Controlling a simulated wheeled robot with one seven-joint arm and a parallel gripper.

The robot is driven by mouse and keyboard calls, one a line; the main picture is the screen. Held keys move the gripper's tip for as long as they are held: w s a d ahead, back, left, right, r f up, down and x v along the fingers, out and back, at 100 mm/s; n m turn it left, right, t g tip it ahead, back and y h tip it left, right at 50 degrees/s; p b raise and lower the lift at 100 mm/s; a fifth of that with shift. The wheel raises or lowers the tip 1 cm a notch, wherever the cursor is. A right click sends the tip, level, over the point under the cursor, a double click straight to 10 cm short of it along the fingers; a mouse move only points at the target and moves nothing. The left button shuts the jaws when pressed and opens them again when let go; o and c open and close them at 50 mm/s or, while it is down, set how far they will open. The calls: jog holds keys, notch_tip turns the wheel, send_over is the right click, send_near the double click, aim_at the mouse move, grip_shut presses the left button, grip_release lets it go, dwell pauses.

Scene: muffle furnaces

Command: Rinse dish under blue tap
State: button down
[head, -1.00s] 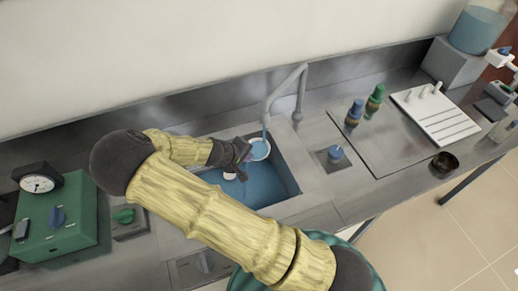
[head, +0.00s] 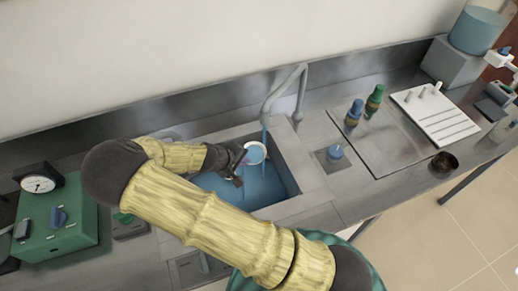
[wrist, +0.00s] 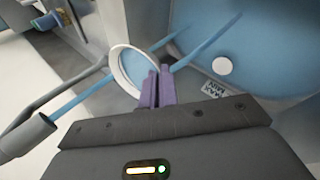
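The dish (head: 255,153) is a small white round one, held over the sink (head: 318,197) below the grey curved tap (head: 273,92). A blue stream (head: 264,133) falls from the tap's spout to the dish. My gripper (head: 240,163) is at the dish's left side. In the wrist view, the purple fingers of my gripper (wrist: 157,88) are close together at the rim of the tilted dish (wrist: 119,56). The stream (wrist: 80,98) runs from the nozzle (wrist: 26,136) to the dish, and blue streaks (wrist: 203,48) show beyond it.
A blue knob (head: 335,152) sits on a panel right of the sink. A green box with a gauge (head: 58,215) stands at the left.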

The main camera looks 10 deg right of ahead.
jog(key=s+a+p, duration=0.1)
jog(key=s+a, duration=0.5)
jog(key=shift+a+p, duration=0.3)
jog(key=shift+a, duration=0.1)
dwell(1.0)
dwell(1.8)
